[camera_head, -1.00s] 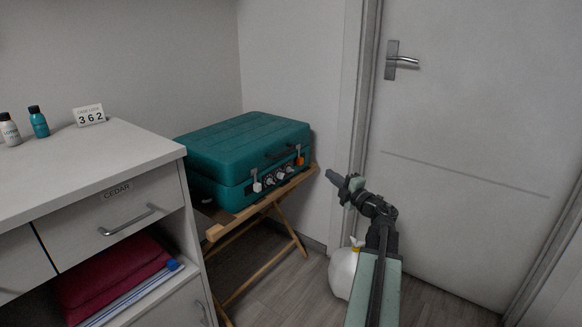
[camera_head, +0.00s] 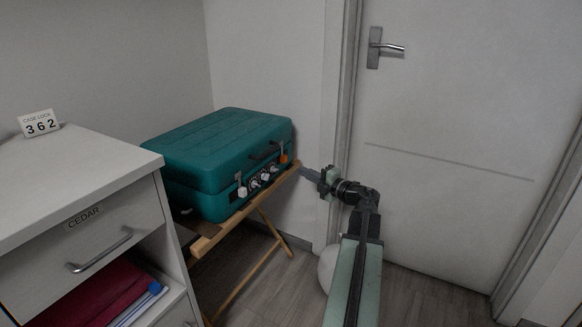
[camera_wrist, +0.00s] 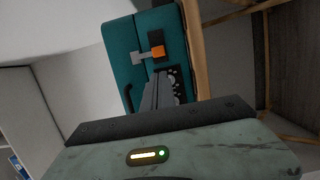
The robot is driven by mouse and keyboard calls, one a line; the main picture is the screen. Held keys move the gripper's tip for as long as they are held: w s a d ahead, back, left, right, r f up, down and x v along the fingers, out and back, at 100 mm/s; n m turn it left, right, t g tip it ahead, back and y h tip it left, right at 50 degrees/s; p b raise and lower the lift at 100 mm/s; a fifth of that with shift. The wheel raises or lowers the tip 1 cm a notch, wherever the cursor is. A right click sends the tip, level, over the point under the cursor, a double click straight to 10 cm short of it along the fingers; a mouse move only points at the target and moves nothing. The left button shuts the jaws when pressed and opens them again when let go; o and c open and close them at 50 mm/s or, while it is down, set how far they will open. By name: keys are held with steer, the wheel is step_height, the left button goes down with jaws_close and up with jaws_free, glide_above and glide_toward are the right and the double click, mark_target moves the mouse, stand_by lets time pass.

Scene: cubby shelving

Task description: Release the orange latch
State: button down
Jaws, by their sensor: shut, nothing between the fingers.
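The teal case (camera_head: 215,150) lies closed on a wooden folding stand (camera_head: 205,243). The orange latch (camera_head: 284,159) is at the right end of its front face; in the wrist view the orange piece (camera_wrist: 157,51) sits beside a pale metal bar on a dark plate.
A number card (camera_head: 38,123) reading 362 stands on the white cabinet (camera_head: 75,165) at left. A grey door (camera_head: 455,120) with a lever handle is at right. A white container (camera_head: 326,268) on the floor is partly behind my arm. A dark handle (camera_head: 262,152) is on the case.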

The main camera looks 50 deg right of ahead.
mark_target(278, 160)
steer(key=w, duration=0.9)
steer(key=shift+w, duration=0.3)
steer(key=d, duration=0.3)
steer(key=shift+w, duration=0.3)
